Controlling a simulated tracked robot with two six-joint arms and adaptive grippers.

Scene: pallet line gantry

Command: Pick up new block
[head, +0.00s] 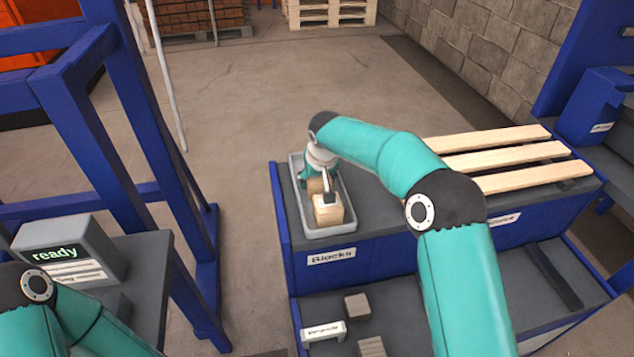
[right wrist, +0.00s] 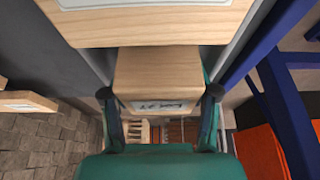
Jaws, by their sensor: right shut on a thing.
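My right gripper (head: 317,186) reaches down into the grey tray (head: 336,233) labelled "Blocks" on the blue bench. In the right wrist view its fingers (right wrist: 160,105) are shut on the sides of a wooden block (right wrist: 155,70) with a white label; the label's writing is hard to read. This held block (head: 314,187) is partly hidden by the gripper in the head view. Another wooden block (head: 328,212) is in the tray, in front of it. This other block also fills the top of the right wrist view (right wrist: 190,25). My left gripper is out of view.
Pale wooden slats (head: 500,160) lie on the bench right of the tray. Grey blocks (head: 357,307) and a white labelled part (head: 323,333) are on the lower shelf. A display box (head: 66,250) reading "ready" stands left, by a blue frame (head: 130,150). Open floor lies beyond the tray.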

